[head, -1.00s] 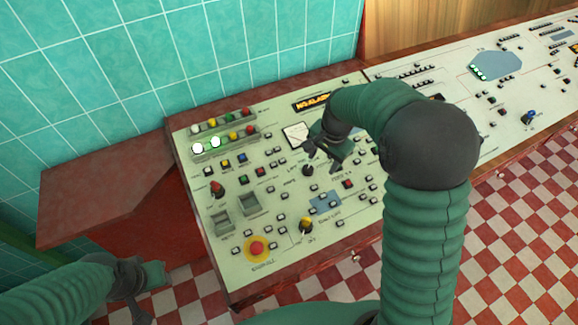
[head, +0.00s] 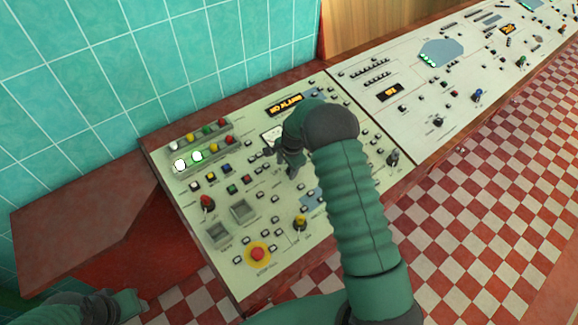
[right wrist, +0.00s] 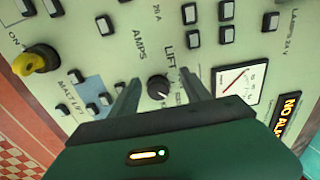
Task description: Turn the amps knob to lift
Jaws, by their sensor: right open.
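The amps knob (right wrist: 158,87) is a small round black knob with a pale pointer mark. In the right wrist view it sits between the printed words AMPS and LIFT. My right gripper (right wrist: 160,84) is open, its two dark fingers reaching toward the panel on either side of the knob, with visible gaps. Whether the fingertips touch the panel cannot be told. In the head view my right gripper (head: 290,168) is over the middle of the pale panel (head: 270,215) and covers the knob. My left gripper (head: 128,303) is low at the left, away from the panel; its jaws are unclear.
Near the knob are several black push buttons and a square meter (right wrist: 237,82). A yellow knob (head: 300,223), a red emergency button (head: 258,254) and a red knob (head: 207,203) stand on the same panel. A lit orange display (head: 285,105) is at its back edge.

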